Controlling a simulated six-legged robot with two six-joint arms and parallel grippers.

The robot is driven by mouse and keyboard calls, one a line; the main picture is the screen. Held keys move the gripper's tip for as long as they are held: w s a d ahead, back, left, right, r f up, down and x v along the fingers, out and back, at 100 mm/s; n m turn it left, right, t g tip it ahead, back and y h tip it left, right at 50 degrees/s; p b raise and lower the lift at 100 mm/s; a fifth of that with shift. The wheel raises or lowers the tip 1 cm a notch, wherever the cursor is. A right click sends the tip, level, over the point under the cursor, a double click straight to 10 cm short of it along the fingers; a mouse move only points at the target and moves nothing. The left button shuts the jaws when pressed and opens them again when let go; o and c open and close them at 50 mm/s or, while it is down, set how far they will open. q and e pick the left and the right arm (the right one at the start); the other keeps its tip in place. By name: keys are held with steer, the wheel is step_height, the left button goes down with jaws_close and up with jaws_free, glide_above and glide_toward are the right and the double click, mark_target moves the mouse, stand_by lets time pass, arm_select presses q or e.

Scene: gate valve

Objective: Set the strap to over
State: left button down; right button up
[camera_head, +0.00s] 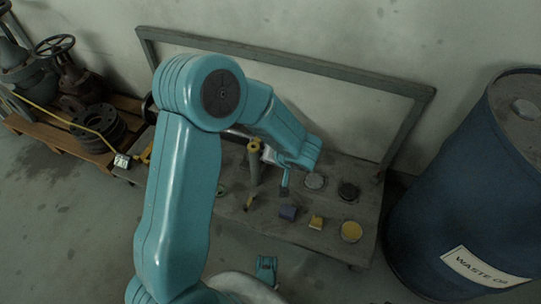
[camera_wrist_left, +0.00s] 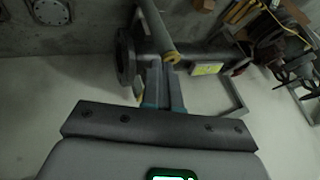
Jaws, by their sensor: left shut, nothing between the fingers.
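I cannot pick out the strap for certain. A thin yellow band (camera_head: 68,120) runs across the pallet at the left, down to a pale tag (camera_head: 122,160). A grey post with a yellow top (camera_head: 254,147) stands on the bench (camera_head: 330,239); a grey bar with a yellow end (camera_wrist_left: 158,33) shows in the left wrist view. My left gripper (camera_head: 284,188) points down over the bench, right of the post, partly hidden by its wrist. In the left wrist view its fingers (camera_wrist_left: 163,75) are together and empty.
Several round and square pieces lie on the bench, including a yellow disc (camera_head: 351,231) and a black disc (camera_head: 348,191). A blue drum (camera_head: 455,190) stands close at the right. Valves (camera_head: 70,80) sit on a wooden pallet (camera_head: 85,149) at the left. My left arm hides part of the bench.

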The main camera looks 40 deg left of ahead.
arm_select(q)
steer(key=shift+s+d+r, duration=0.25)
steer(key=shift+r, duration=0.2)
steer(key=shift+s+d+r, duration=0.25)
steer(key=shift+r, duration=0.2)
